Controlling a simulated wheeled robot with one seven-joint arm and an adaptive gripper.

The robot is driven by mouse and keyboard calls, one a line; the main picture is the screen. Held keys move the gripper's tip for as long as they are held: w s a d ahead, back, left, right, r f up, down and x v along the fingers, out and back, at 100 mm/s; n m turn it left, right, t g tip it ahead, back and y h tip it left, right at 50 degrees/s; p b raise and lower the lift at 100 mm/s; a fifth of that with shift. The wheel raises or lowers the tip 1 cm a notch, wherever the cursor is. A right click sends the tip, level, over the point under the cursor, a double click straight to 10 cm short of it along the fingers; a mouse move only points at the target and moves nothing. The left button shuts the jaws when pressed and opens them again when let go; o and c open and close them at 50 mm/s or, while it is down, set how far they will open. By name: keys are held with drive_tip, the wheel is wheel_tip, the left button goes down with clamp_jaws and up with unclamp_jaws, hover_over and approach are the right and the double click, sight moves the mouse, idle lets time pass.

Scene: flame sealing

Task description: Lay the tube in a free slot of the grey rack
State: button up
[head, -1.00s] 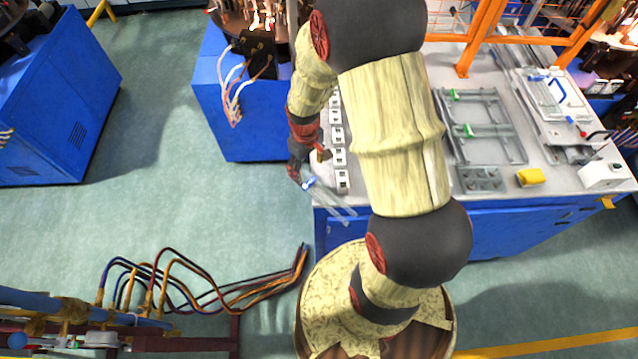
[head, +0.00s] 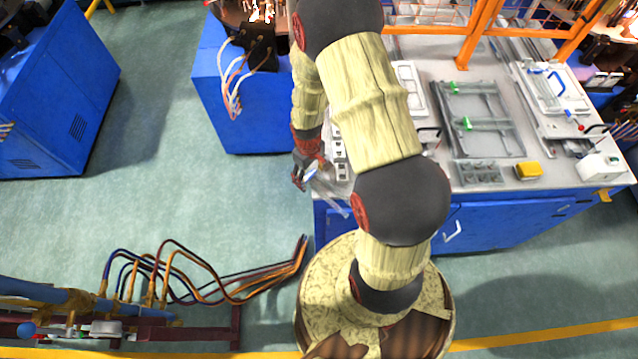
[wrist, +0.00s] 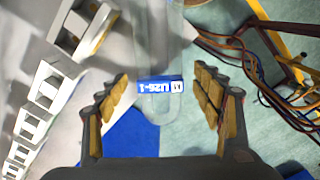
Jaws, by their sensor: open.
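The tube is clear with a blue label and shows in the wrist view (wrist: 160,45), running up from between my open fingers. In the head view the tube (head: 334,196) slants down to the right, near the table's left front corner. My gripper (head: 308,174) is around its labelled end. In the wrist view my gripper (wrist: 161,75) has gaps on both sides of the tube. I cannot tell what supports the tube. The grey rack (head: 488,143) lies on the table to the right, apparently holding two green-marked tubes (head: 485,125). Bare room shows between and below them.
A row of white blocks with openings (head: 341,172) lines the table's left edge, close to my gripper. A small grey tray (head: 478,174), a yellow block (head: 528,170) and a white box (head: 602,174) stand in front. Orange posts (head: 472,45) rise behind the rack.

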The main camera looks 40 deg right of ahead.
drive_tip(key=shift+c, duration=1)
drive_tip(key=c, duration=1.1)
drive_tip(key=shift+c, duration=0.5)
